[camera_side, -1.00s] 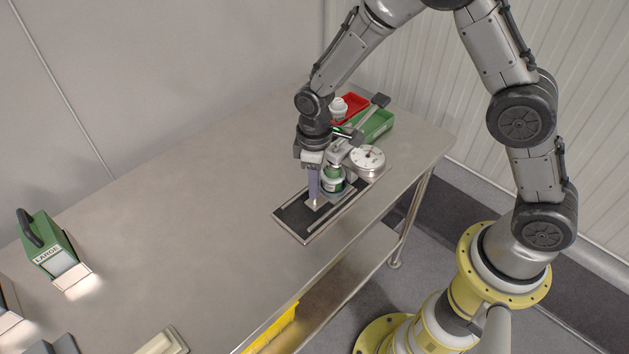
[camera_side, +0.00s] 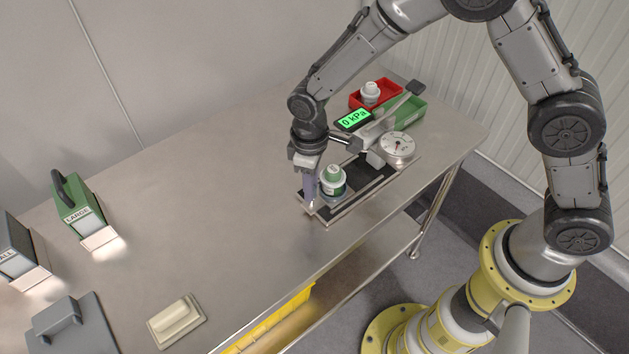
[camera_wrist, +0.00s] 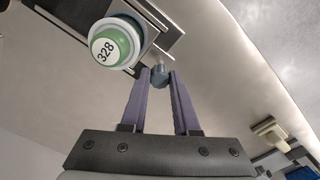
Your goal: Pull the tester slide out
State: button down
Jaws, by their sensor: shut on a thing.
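The tester slide is a small plate with a knob (camera_wrist: 160,74); its bare end shows in the wrist view (camera_wrist: 163,42). My gripper (camera_side: 309,206) is shut on that knob, at the front left end of the tester's dark base (camera_side: 369,186). The purple fingers (camera_wrist: 160,80) stand on both sides of the knob. A white jar with a green lid marked 328 (camera_wrist: 110,48) stands upright beside my fingers, seemingly on the slide, and shows in the side view (camera_side: 332,180). The tester head has a dial gauge (camera_side: 397,146), a lever (camera_side: 403,101) and a display reading 0 kPa (camera_side: 354,119).
Behind the tester are a red bin (camera_side: 358,100) holding a white jar (camera_side: 371,91) and a green bin (camera_side: 409,113). The middle table is clear.

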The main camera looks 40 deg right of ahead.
jog(key=c, duration=0.9)
grip_release()
jog(key=shift+a+r, duration=0.1)
jog(key=shift+a, duration=0.3)
jog(key=shift+o, duration=1.1)
jog(key=shift+d, duration=0.1)
notch_tip(320, 180, up, 14)
jog(key=shift+f, duration=0.15)
